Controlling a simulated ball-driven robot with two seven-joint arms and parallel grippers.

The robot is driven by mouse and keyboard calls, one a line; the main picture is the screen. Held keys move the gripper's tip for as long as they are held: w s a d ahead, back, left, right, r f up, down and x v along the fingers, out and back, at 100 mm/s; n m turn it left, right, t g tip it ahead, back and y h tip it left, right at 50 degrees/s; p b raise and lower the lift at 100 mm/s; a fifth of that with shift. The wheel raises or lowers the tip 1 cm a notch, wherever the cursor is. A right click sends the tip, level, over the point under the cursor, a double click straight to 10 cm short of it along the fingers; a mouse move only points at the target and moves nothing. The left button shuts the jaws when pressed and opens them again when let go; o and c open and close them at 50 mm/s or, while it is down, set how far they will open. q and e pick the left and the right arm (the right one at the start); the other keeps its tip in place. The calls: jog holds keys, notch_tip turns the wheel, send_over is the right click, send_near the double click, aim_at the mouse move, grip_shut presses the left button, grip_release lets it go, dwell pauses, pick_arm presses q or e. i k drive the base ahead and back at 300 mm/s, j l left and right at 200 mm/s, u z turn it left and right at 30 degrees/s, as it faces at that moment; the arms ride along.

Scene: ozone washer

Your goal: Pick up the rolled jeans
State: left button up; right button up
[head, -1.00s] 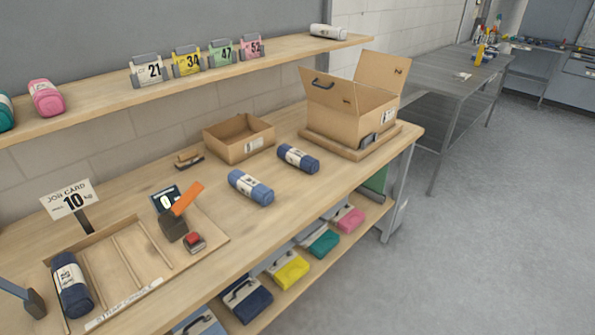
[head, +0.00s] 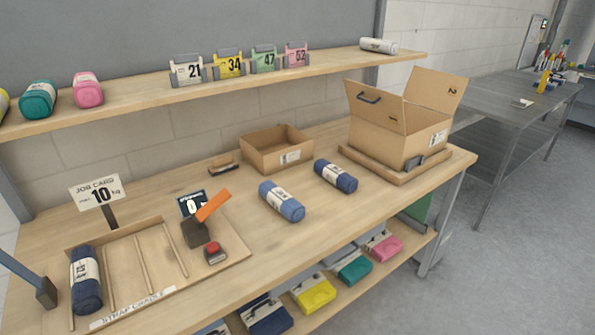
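Several rolls of cloth with white paper bands show, and three of them are blue. A medium-blue roll (head: 282,201) lies on the middle of the workbench. A darker navy roll (head: 336,176) lies behind it to the right. Another dark-blue roll (head: 87,280) lies in the left slot of the wooden strap cradle (head: 205,268). I cannot tell from their looks which one is the rolled jeans. Neither of my grippers is in view.
An open cardboard box (head: 377,134) stands on a wooden board at the bench's right. A small open carton (head: 253,156) stands at the back. The cradle carries an orange lever (head: 212,205) and a red button (head: 213,248). Bare bench lies around the two middle rolls.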

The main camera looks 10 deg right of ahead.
aim_at(335, 175)
jog(key=i+l+u, duration=0.25)
jog(key=l, duration=0.3)
jog(key=l+u, duration=0.3)
jog(key=l, duration=0.2)
jog(key=i+l+u, duration=0.1)
jog(key=l+u, duration=0.15)
jog(key=l, duration=0.35)
